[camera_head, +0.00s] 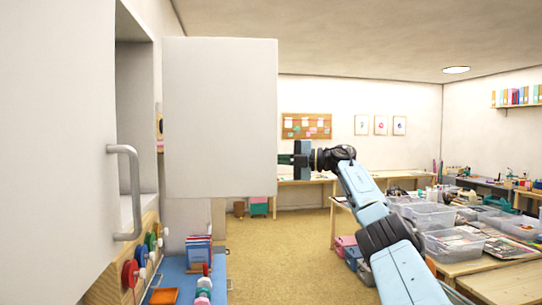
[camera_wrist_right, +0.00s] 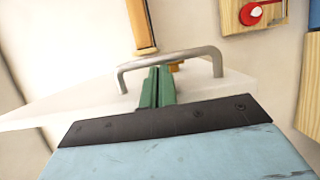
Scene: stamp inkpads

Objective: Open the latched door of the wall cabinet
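The white cabinet is at the left of the head view. A white door panel (camera_head: 220,115) stands swung out, with part of the dark cabinet interior (camera_head: 135,105) showing beside it. A nearer white panel (camera_head: 60,150) carries a grey bar handle (camera_head: 134,195). My right gripper (camera_head: 287,160) is at the swung door's right edge. In the right wrist view its green fingers (camera_wrist_right: 156,86) are close together, tips at a grey bar handle (camera_wrist_right: 170,57) on a white panel (camera_wrist_right: 75,103); I cannot tell whether they touch it. No latch is clearly visible. My left gripper is out of view.
A pegboard with coloured knobs (camera_head: 130,272) and a blue surface (camera_head: 178,275) lie below the cabinet. Work tables with clear bins (camera_head: 455,245) fill the right side. The floor (camera_head: 290,250) between is clear.

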